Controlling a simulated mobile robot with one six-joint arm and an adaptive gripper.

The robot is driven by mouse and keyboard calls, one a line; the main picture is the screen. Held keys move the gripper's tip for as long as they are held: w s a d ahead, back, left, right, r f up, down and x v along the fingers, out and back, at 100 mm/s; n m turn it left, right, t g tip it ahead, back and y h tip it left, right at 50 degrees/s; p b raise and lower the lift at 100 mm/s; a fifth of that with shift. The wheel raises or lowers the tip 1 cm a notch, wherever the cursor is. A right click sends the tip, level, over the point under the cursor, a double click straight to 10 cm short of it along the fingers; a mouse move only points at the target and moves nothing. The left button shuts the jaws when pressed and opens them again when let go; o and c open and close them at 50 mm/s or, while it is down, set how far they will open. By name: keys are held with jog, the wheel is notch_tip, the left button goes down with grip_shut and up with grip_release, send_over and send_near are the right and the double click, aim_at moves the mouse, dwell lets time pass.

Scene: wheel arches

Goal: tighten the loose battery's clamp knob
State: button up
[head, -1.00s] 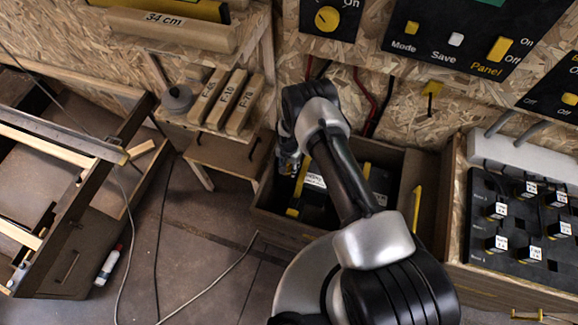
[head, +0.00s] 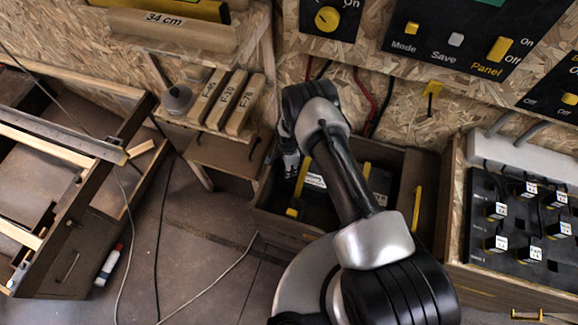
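An open wooden box (head: 290,228) holds dark batteries with yellow clamp parts. One battery (head: 315,182) has a white label and a yellow bar (head: 298,190) on its left side. Another yellow bar (head: 417,208) stands near the box's right side. My arm reaches over the box and covers much of its inside. My gripper (head: 287,166) is small and dark at the box's back left corner, left of the labelled battery. I cannot tell whether its fingers are open or touch anything. No clamp knob shows clearly, and I cannot tell which battery is loose.
Several labelled wooden blocks (head: 239,105) lie on a shelf left of the box. A black panel with labelled switches (head: 530,225) is at the right. Control panels (head: 480,40) hang on the wall above.

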dwell(0.4)
jog(key=o, duration=1.1)
jog(key=shift+r, duration=0.1)
notch_tip(320, 180, up, 12)
jog(key=shift+f, duration=0.1)
dwell(0.4)
